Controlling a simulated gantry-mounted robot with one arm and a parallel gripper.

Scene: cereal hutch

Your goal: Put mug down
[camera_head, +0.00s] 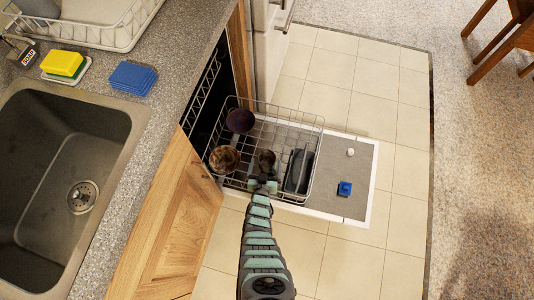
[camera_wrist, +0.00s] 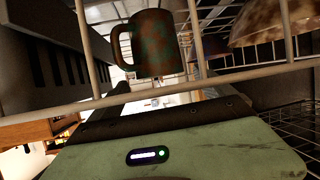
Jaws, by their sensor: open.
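The mug (camera_head: 267,158) is a small dark brown vessel inside the wire dishwasher rack (camera_head: 305,124). In the wrist view the mug (camera_wrist: 157,45) shows brown with teal spots, its handle on the left side, and a rack wire runs across the picture by its lower end. My gripper (camera_head: 264,184) is at the near edge of the rack, just below the mug in the head view. It is open and the mug looks clear of it. The fingertips are hard to make out, and the mug's contact with the rack floor is hidden.
A brown speckled bowl (camera_head: 224,159) and a dark purple bowl (camera_head: 240,120) sit in the rack left of the mug. A dark slotted basket (camera_head: 298,171) stands to its right. The open dishwasher door (camera_head: 345,180) lies beneath. The sink counter (camera_head: 165,75) is at the left.

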